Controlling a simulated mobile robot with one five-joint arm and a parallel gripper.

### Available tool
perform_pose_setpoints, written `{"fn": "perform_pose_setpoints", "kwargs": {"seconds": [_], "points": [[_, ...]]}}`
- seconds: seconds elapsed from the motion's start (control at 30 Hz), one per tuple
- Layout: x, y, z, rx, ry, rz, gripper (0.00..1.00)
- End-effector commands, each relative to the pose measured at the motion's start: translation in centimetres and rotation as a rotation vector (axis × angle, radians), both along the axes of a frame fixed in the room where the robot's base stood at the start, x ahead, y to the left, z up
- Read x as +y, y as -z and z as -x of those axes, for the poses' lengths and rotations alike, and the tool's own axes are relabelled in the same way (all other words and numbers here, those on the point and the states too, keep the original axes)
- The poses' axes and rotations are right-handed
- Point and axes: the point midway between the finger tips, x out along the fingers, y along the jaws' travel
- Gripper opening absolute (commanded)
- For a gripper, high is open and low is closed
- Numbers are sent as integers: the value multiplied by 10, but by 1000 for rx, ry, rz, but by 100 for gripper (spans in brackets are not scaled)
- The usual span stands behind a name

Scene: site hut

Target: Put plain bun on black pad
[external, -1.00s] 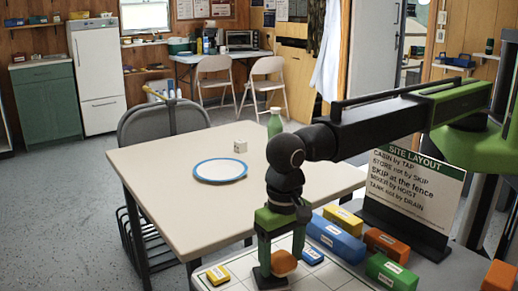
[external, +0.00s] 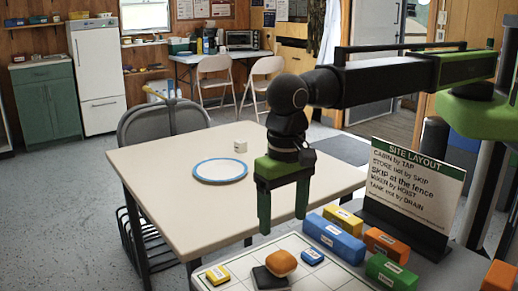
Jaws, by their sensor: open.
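The plain bun (external: 282,262), a rounded orange-brown piece, rests on the white gridded board in the external view. It sits on or against the right part of the black pad (external: 265,279), a small dark square; I cannot tell exactly how much of it the pad carries. My gripper (external: 284,226) is above and slightly behind the bun, pointing down. Its two green fingers are apart with nothing between them. The bun is clear of the fingers.
Small yellow (external: 217,275) and blue (external: 312,256) blocks lie on the board. Larger labelled blocks, including a blue one (external: 335,236), and a site layout sign (external: 412,185) stand to the right. A table with a blue-rimmed plate (external: 220,170) is behind.

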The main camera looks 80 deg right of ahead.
Motion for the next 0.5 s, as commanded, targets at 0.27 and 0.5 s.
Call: {"fn": "perform_pose_setpoints", "kwargs": {"seconds": [0.27,0.5], "points": [[0,-16,0,0,0,0,72],[-15,-16,-4,0,-9,0,72]]}}
